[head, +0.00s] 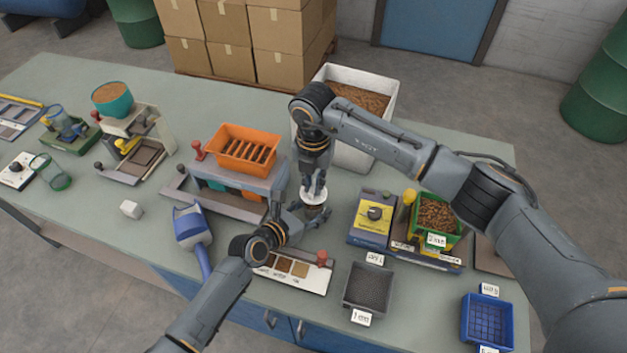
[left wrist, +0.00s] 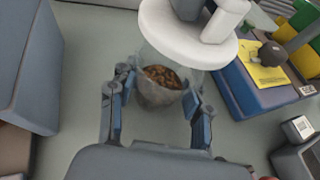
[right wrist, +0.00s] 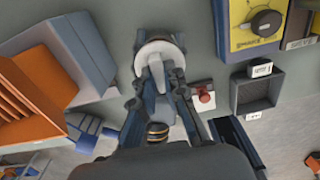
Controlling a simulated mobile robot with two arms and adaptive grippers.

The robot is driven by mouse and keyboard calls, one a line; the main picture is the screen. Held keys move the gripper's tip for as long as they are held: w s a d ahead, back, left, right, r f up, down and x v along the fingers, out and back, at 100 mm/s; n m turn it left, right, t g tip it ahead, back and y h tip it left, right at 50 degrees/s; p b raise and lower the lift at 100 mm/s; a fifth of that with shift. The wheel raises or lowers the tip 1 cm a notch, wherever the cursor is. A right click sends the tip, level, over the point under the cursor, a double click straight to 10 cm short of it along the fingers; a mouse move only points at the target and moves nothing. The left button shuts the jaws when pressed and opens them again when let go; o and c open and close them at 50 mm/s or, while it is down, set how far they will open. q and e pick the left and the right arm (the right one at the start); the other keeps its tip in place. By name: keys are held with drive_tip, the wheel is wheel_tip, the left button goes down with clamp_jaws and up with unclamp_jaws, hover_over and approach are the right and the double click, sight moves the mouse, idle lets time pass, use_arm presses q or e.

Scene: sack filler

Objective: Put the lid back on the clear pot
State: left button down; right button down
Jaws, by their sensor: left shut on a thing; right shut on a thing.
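The clear pot (left wrist: 160,92) holds brown pellets and stands upright on the table, small in the head view (head: 318,212). My left gripper (left wrist: 160,80) is shut around its sides. The white lid (left wrist: 172,38) is a round disc with a raised grip. It lies over the pot's mouth, level or nearly so, and also shows in the head view (head: 314,198) and the right wrist view (right wrist: 152,50). My right gripper (right wrist: 160,62) points down from above and is shut on the lid's grip. I cannot tell whether the lid touches the rim all round.
An orange-topped machine (head: 243,148) stands left of the pot. A blue and yellow box with a knob (head: 374,215) stands to the right. A white bin of pellets (head: 385,95) is behind. A sample board (head: 292,272) and grey tray (head: 368,288) lie in front.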

drive_tip(key=shift+f, duration=0.9)
drive_tip(key=shift+f, duration=0.6)
drive_tip(key=c, duration=1.3)
unclamp_jaws()
use_arm(q)
drive_tip(key=c, duration=0.5)
unclamp_jaws()
use_arm(e)
wheel_tip(320, 180, up, 12)
drive_tip(key=shift+f, duration=0.1)
